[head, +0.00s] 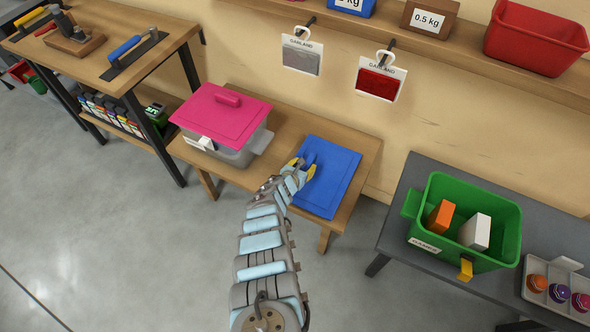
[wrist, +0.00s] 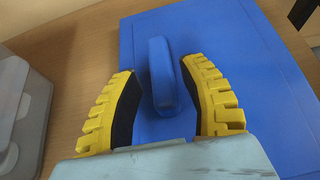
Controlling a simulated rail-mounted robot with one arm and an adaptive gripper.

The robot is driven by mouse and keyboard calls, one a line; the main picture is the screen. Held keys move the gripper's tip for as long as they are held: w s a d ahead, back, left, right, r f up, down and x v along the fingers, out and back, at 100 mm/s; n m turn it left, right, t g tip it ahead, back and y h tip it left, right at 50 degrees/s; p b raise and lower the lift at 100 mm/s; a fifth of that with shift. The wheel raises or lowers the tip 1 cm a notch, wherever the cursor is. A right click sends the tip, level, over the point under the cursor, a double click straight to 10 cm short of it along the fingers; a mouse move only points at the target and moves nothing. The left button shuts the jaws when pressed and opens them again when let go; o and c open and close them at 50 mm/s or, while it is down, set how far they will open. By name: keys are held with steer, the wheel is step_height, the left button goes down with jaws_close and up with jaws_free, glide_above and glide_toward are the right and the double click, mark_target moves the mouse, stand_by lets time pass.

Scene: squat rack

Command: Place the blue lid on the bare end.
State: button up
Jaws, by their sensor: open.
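The blue lid (head: 338,188) is a flat rectangular panel with a raised handle. It lies at the right end of the low wooden table (head: 287,124). My gripper (head: 304,166) is over the lid's left part. In the wrist view my gripper (wrist: 165,77) is open, with one yellow finger on each side of the lid's blue handle (wrist: 160,80). Whether the fingers touch the handle I cannot tell. A grey container (head: 235,157) with a pink lid (head: 222,116) on it stands at the table's left end. Part of the container (wrist: 22,110) shows in the wrist view.
A shelf (head: 455,60) with hanging packs runs above. A workbench (head: 100,60) with tools stands left.

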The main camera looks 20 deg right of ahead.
steer(key=p+v, duration=0.6)
steer(key=p, duration=0.1)
steer(key=shift+s+a+r, duration=0.15)
steer(key=shift+a+r, duration=0.1)
steer(key=shift+r, duration=0.1)
steer(key=shift+s+a+r+p, duration=0.25)
steer(key=shift+s+a+p, duration=0.35)
steer(key=shift+p, duration=0.2)
